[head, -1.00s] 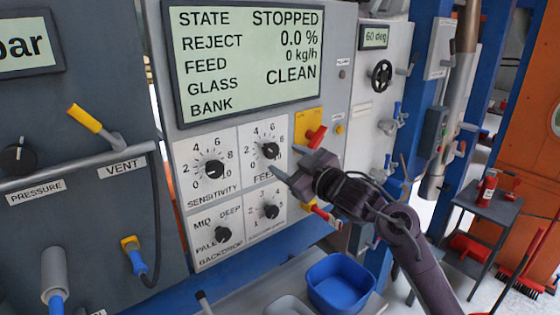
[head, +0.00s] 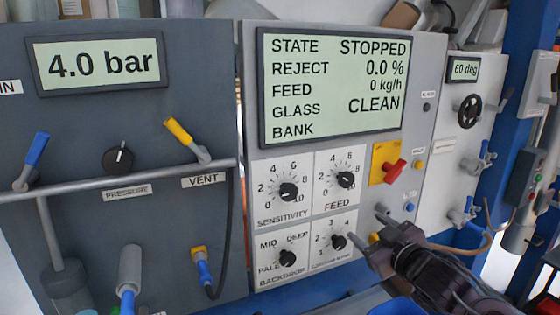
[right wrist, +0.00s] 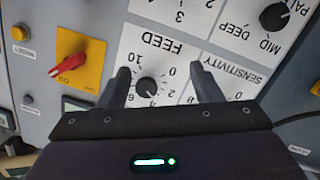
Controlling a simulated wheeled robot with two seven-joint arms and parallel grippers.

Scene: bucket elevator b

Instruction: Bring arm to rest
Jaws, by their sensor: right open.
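My right gripper (head: 372,236) is in the lower right of the head view, in front of the lower part of the control panel (head: 430,60). Its two fingers are apart, with nothing between them. In the right wrist view the open fingers (right wrist: 165,80) frame the FEED knob (right wrist: 148,87), which appears upside down there. Whether a finger touches the panel cannot be told. In the head view the FEED knob (head: 345,180) stands clear of the gripper. My left gripper is not in view.
The panel's screen (head: 335,85) reads STOPPED. A red switch (head: 394,170) on a yellow plate sits just above the gripper. A pressure panel with a 4.0 bar display (head: 100,65) stands left. A blue tub (head: 398,307) lies below.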

